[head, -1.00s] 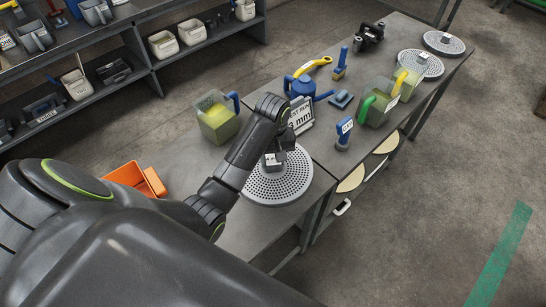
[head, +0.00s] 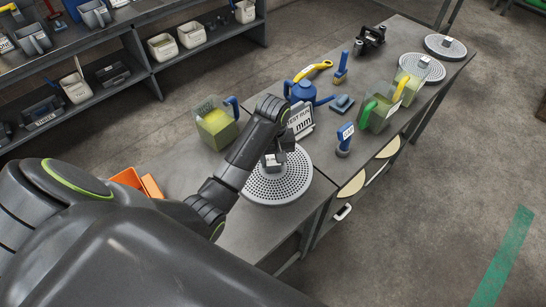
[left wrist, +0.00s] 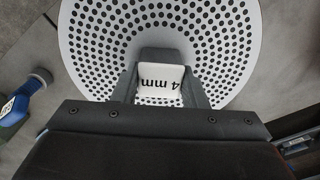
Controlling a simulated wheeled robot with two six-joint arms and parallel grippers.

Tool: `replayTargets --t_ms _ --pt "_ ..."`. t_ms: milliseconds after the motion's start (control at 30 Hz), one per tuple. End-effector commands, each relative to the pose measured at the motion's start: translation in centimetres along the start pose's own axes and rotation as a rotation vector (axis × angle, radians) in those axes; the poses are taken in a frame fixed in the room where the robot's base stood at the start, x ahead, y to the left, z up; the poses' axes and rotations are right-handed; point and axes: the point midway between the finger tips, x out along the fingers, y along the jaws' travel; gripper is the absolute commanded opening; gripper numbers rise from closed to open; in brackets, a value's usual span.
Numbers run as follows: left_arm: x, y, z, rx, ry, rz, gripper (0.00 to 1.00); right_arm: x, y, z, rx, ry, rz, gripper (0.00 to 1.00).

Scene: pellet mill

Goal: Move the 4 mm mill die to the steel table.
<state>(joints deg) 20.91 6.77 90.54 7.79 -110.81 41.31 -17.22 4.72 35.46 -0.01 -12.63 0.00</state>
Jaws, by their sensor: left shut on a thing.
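The 4 mm mill die (head: 280,184) is a round, light grey disc full of small holes. It rests on or just above the near end of the steel-grey tabletop; I cannot tell whether it touches. In the left wrist view the die (left wrist: 88,50) fills the upper part, with a white "4 mm" label on its central block (left wrist: 161,84). My left gripper (head: 273,160) reaches down over the die's centre and is shut on that block. A sign (head: 301,118) ending in "mm" stands behind the gripper, partly hidden by my arm. My right gripper is not in view.
A jug of yellow-green stuff (head: 214,122) stands left of my arm. Two more dies (head: 422,67) (head: 446,47) lie at the far end. An orange bin (head: 138,182) is at left.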

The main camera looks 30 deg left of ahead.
Motion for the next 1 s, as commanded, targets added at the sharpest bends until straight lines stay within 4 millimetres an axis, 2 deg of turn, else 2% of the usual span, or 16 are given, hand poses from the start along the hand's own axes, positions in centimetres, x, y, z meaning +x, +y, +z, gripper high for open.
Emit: replayTargets --t_ms 700,1000 --pt "4.7 0.2 -0.2 0.001 0.007 0.005 0.00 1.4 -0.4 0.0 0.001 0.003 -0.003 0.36" --pt "5.7 0.2 -0.2 0.002 0.008 0.006 0.00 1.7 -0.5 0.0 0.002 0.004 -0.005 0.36"
